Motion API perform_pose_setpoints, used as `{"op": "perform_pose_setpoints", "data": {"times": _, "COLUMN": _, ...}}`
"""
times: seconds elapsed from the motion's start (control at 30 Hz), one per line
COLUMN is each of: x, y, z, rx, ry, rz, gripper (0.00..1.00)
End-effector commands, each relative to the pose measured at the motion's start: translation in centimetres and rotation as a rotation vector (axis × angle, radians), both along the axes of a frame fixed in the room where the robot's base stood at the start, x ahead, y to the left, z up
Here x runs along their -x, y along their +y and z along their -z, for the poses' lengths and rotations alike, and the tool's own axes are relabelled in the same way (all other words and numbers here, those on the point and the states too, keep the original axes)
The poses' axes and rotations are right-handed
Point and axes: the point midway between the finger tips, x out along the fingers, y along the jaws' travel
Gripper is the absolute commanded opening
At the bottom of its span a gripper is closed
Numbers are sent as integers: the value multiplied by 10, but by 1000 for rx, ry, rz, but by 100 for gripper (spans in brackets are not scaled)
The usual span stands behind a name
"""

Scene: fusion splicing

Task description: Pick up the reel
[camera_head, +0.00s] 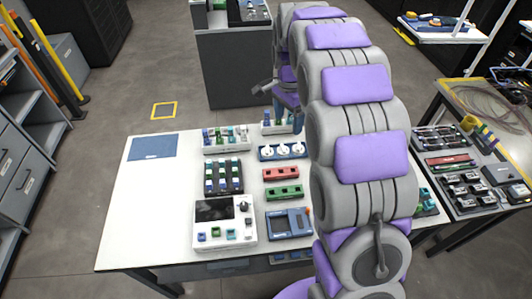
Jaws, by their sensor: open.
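Several small white round pieces (283,149) that look like reels sit in a row in a blue holder (264,158) on the white table. The rightmost is close to the edge of my arm in the picture, so part of the row may be hidden. My gripper (275,99) is above the far edge of the table, beyond the blue holder. It is open, with no reel seen in it. It is small and partly covered by my own purple and grey arm, so its fingertips are hard to make out.
The white table (128,224) holds a splicer-like device (225,221), red and green blocks, a blue device (288,223) and racks of small parts. A blue mat (153,147) lies at its far left. Its left side is bare. A cluttered second table (470,218) stands right.

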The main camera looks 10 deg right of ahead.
Motion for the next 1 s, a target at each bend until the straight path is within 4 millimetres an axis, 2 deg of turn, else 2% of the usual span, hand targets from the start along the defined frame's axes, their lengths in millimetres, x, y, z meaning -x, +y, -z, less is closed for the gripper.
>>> {"op": "perform_pose_setpoints", "data": {"times": 0.03, "x": -16, "y": 2, "z": 10, "rx": 3, "ry": -5, "rz": 41, "gripper": 79}}
{"op": "perform_pose_setpoints", "data": {"times": 0.2, "x": -63, "y": 17, "z": 41, "rx": 15, "ry": -24, "rz": 195, "gripper": 79}}
{"op": "perform_pose_setpoints", "data": {"times": 0.4, "x": -110, "y": 32, "z": 84, "rx": 21, "ry": -43, "rz": 376, "gripper": 79}}
{"op": "perform_pose_setpoints", "data": {"times": 0.53, "x": -134, "y": 32, "z": 110, "rx": 11, "ry": -56, "rz": 488, "gripper": 79}}
{"op": "perform_pose_setpoints", "data": {"times": 0.63, "x": -146, "y": 31, "z": 128, "rx": 5, "ry": -58, "rz": 553, "gripper": 79}}
{"op": "perform_pose_setpoints", "data": {"times": 0.73, "x": -154, "y": 28, "z": 136, "rx": -4, "ry": -66, "rz": 598, "gripper": 79}}
{"op": "perform_pose_setpoints", "data": {"times": 1.0, "x": -158, "y": 37, "z": 155, "rx": 2, "ry": -67, "rz": 626, "gripper": 79}}
